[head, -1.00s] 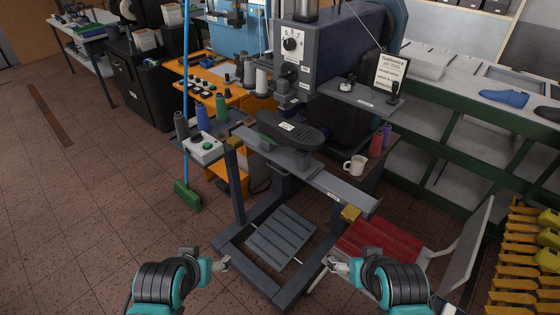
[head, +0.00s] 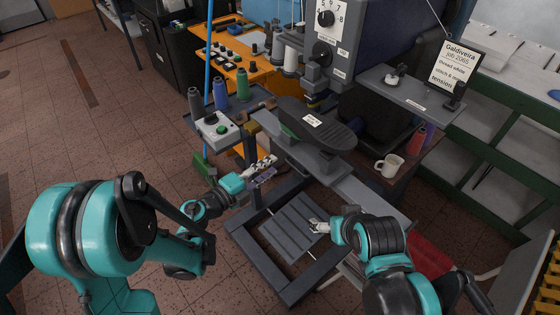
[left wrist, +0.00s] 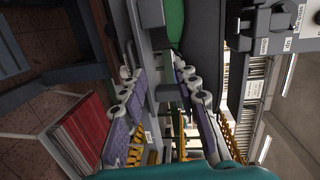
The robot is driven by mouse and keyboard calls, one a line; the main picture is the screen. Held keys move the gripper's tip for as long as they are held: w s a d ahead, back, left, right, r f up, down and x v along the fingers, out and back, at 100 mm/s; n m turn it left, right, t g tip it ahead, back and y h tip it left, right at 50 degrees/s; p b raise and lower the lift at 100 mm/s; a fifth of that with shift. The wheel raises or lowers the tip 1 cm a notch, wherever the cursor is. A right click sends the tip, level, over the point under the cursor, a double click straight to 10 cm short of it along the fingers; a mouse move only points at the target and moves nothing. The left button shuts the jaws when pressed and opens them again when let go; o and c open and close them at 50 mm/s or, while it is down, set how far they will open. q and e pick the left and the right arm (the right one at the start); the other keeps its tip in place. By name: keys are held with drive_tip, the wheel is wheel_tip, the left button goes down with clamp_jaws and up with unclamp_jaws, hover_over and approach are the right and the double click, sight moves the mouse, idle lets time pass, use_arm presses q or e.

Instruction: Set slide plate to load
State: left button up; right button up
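A dark sole-shaped plate (head: 335,130) with a small white label sits on the grey rail (head: 345,185) under the blue-grey machine head. I take it for the slide plate; the label is too small to read. In the left wrist view the dark plate (left wrist: 207,35) shows at the top, beside a green part (left wrist: 173,22). My left gripper (head: 262,170) is left of the plate and lower in the picture, near the rail's left part. Its purple-padded fingers (left wrist: 158,75) are apart, with nothing clearly held. My right gripper (head: 318,227) is over the slatted treadle; its finger gap is unclear.
A control box with a green button (head: 216,130) and thread spools (head: 220,95) stand left of the rail. A white mug (head: 389,165) stands on the shelf at right. A sign (head: 456,63) stands on the upper shelf. A slatted treadle (head: 292,228) lies below the rail.

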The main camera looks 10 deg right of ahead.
use_arm(q)
drive_tip(key=m+g, duration=0.2)
approach(295, 169)
drive_tip(key=b+x, duration=0.1)
drive_tip(key=x, duration=0.7)
drive_tip(key=shift+w+f+b, duration=0.1)
drive_tip(key=shift+f+b, duration=0.05)
drive_tip(key=shift+b, duration=0.15)
clamp_jaws()
